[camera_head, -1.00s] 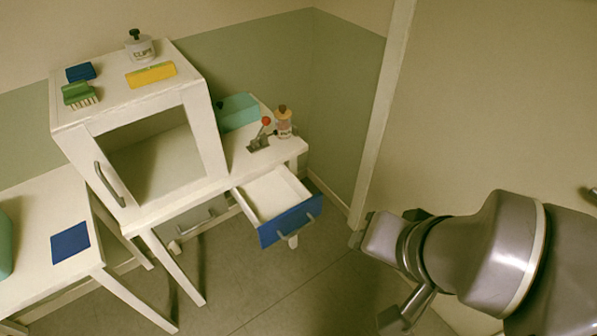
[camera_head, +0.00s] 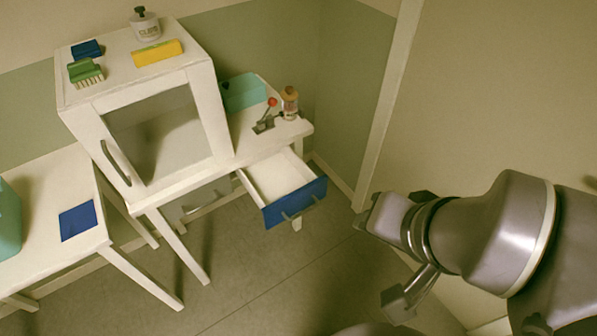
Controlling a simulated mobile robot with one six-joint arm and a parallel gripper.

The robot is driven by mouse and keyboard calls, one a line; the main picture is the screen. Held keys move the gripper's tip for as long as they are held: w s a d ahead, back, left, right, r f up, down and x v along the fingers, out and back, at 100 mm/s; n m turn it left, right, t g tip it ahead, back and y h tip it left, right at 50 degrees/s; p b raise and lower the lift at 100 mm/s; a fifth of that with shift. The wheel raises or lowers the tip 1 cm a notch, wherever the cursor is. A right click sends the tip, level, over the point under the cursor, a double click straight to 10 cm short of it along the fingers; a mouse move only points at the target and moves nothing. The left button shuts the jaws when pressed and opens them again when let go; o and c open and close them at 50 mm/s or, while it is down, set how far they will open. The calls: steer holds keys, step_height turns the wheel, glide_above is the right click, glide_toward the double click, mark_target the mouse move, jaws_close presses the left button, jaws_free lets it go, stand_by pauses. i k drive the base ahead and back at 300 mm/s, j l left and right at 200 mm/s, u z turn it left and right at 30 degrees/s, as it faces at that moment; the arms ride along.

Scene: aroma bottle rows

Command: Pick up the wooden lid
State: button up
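A small bottle (camera_head: 289,106) stands on the right end of the white desk, near its back. Its brownish top (camera_head: 291,91) may be the wooden lid; it is too small to make out its material. No separate wooden lid shows elsewhere. My arm reaches in from the right. Its grey end (camera_head: 385,216) hangs in front of the wall and floor, right of the open drawer and well apart from the bottle. The fingers are not clear enough to tell their opening, and nothing shows held.
A blue-fronted drawer (camera_head: 296,204) juts out open and empty below. A white cabinet (camera_head: 217,105) rises to the left, carrying another bottle (camera_head: 146,25).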

mark_target(289, 95)
steer(key=i+l+u, duration=0.25)
steer(key=i, duration=0.3)
steer(key=i+l+u, duration=0.2)
steer(key=i, duration=0.3)
steer(key=i+l+u, duration=0.25)
steer(key=i+l, duration=0.25)
